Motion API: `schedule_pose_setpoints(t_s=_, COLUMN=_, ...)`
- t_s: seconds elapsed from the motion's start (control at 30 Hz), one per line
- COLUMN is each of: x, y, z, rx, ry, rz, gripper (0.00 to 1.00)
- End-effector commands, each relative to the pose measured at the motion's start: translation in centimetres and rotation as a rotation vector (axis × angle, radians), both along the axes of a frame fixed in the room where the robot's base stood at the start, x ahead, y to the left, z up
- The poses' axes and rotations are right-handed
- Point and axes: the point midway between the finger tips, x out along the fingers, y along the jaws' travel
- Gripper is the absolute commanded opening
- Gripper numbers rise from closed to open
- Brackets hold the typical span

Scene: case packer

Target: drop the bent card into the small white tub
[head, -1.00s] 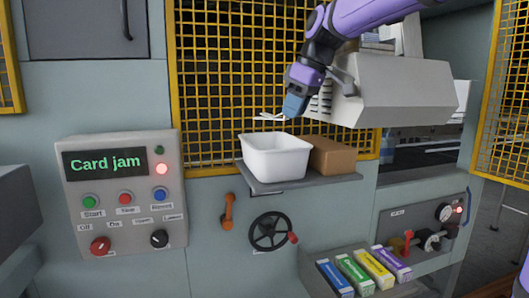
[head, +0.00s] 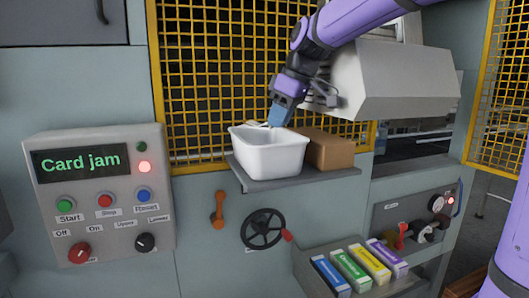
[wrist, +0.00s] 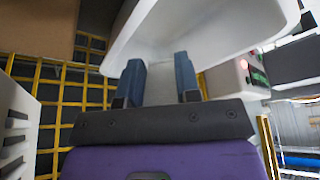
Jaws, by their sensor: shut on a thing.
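The small white tub (head: 272,160) stands on a grey shelf; it also shows in the wrist view (wrist: 225,42), close beyond my fingertips. My gripper (head: 273,123) points down at the tub's rear rim, over its opening. It is shut on the bent card (head: 256,125), a thin white piece that sticks out to the left of the fingertips, about level with the rim. In the wrist view my two blue fingers (wrist: 158,75) show with a pale surface between them; the card is hard to tell from the tub there.
A brown box (head: 328,152) stands right beside the tub on the shelf (head: 290,182). A yellow mesh guard (head: 215,80) is behind. A slanted grey housing (head: 395,85) is to the right of my gripper. The control panel (head: 100,195) reads "Card jam".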

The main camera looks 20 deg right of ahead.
Motion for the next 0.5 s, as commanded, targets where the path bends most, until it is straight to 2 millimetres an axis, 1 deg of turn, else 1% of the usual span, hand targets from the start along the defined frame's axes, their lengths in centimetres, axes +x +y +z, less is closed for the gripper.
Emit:
schedule_pose_setpoints(t_s=0.03, x=0.0, y=0.0, z=-0.5, rx=0.0, ry=0.003, rz=0.0, gripper=0.09)
schedule_pose_setpoints(t_s=0.2, x=0.0, y=0.0, z=-1.3, rx=-0.001, ry=0.001, rz=0.0, gripper=0.09)
schedule_pose_setpoints(t_s=0.5, x=0.0, y=0.0, z=-1.5, rx=0.0, ry=0.0, rz=0.0, gripper=0.09)
